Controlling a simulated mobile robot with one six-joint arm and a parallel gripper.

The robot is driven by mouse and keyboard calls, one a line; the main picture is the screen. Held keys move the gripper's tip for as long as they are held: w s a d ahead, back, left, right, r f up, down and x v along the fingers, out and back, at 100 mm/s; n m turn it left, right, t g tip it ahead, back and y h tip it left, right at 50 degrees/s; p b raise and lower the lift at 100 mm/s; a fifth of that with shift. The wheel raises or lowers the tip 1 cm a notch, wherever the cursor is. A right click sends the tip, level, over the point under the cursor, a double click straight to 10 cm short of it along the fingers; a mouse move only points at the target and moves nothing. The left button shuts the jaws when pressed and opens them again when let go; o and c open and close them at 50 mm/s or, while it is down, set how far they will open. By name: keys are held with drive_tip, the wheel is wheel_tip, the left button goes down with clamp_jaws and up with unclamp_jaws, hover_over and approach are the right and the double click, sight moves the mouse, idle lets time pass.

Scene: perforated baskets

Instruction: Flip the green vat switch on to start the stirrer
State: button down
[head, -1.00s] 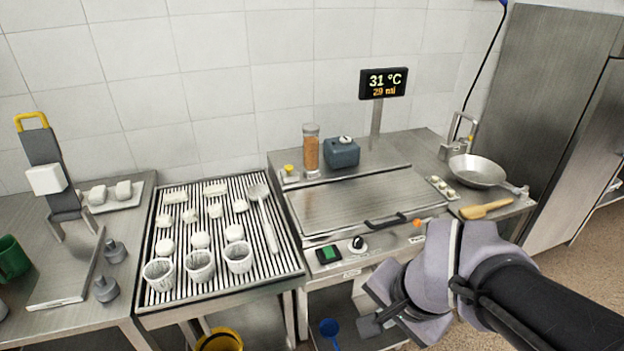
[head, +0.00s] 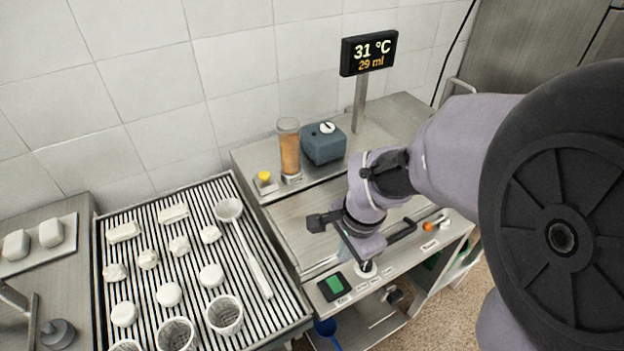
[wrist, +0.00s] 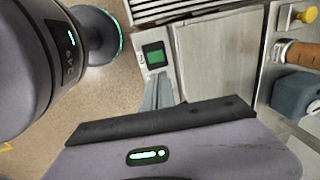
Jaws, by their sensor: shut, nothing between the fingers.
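The green switch (head: 334,286) sits in a black frame on the front ledge of the steel vat (head: 300,225). It also shows in the wrist view (wrist: 154,56), near the top centre, with its green face uncovered. My gripper (head: 343,254) is over the front of the vat, just behind and right of the switch in the head view. In the wrist view my gripper's grey fingers (wrist: 159,78) are shut together and empty, pointing at the switch panel. The tips look close to the switch, but I cannot tell whether they touch it. The stirrer is not recognisable.
A black-and-white knob (head: 367,267) is right of the switch, partly behind my gripper. A black handle (head: 402,231) and orange button (head: 428,227) are farther right. A rack (head: 270,310) with cheeses and cups stands left. A jar (head: 289,150) and blue-grey container (head: 323,145) stand behind.

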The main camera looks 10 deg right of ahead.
sight(333, 280)
drive_tip(key=f+b, duration=0.2)
drive_tip(key=f, duration=0.2)
drive_tip(key=w+f+b, duration=0.1)
drive_tip(key=f+b, duration=0.1)
drive_tip(key=f, duration=0.3)
drive_tip(key=w+f+b, duration=0.1)
drive_tip(key=f+b, duration=0.1)
drive_tip(key=f, duration=0.2)
drive_tip(key=shift+w+a+f, duration=0.2)
drive_tip(key=shift+w+a, duration=0.05)
drive_tip(key=shift+a, duration=0.1)
drive_tip(key=shift+f, duration=0.1)
drive_tip(key=shift+a+r+p, duration=0.1)
drive_tip(key=shift+r+p, duration=0.15)
drive_tip(key=shift+p, duration=0.45)
drive_tip(key=shift+w+f+g, duration=0.2)
drive_tip(key=shift+f+g, duration=0.1)
drive_tip(key=shift+f, duration=0.1)
drive_tip(key=shift+s, duration=0.25)
drive_tip(key=shift+s+d+r, duration=0.15)
drive_tip(key=shift+s+d, duration=0.1)
drive_tip(key=shift+s, duration=0.35)
